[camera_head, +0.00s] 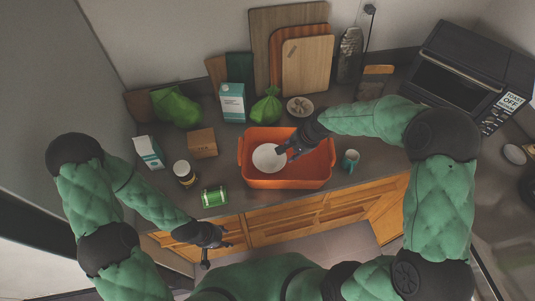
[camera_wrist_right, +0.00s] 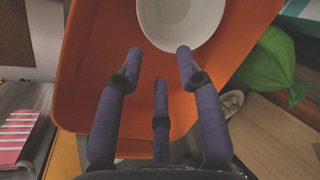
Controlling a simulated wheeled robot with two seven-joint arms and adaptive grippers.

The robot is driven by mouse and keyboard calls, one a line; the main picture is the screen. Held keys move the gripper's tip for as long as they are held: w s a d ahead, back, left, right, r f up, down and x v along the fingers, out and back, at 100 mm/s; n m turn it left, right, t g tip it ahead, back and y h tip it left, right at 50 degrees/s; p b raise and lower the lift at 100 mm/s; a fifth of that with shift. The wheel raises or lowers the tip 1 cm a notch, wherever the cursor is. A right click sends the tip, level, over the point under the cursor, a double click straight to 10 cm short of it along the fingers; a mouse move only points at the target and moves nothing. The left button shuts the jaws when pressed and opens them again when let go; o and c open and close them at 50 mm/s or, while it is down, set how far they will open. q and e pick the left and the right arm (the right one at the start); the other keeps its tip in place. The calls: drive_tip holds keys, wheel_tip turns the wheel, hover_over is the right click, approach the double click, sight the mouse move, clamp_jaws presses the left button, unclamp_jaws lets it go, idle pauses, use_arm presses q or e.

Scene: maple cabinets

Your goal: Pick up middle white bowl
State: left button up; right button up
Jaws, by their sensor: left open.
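A white bowl (camera_head: 268,157) sits inside an orange tub (camera_head: 288,183) on the counter; only one bowl shows in the tub. My right gripper (camera_head: 286,150) reaches over the tub at the bowl's right side. In the right wrist view the bowl (camera_wrist_right: 180,18) is at the top, beyond the fingertips of my right gripper (camera_wrist_right: 158,68). Its fingers are spread, with nothing between them, and look apart from the bowl. My left gripper (camera_head: 215,247) is open and empty, low in front of the counter's front edge.
A teal mug (camera_head: 350,160) is close on the right. Behind are green bags, a small bowl (camera_head: 300,106) and cutting boards (camera_head: 307,66).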

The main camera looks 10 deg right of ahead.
drive_tip(key=shift+s+d+f+x, duration=0.1)
drive_tip(key=shift+s+x, duration=0.1)
drive_tip(key=shift+x, duration=1.4)
drive_tip(key=shift+s+d+f+x, duration=0.1)
drive_tip(key=shift+s+x, duration=0.05)
drive_tip(key=shift+x, duration=1.5)
drive_tip(key=shift+s+d+x, duration=0.1)
drive_tip(key=shift+s+x, duration=0.1)
drive_tip(key=shift+x, duration=1.4)
drive_tip(key=shift+c, duration=0.3)
clamp_jaws()
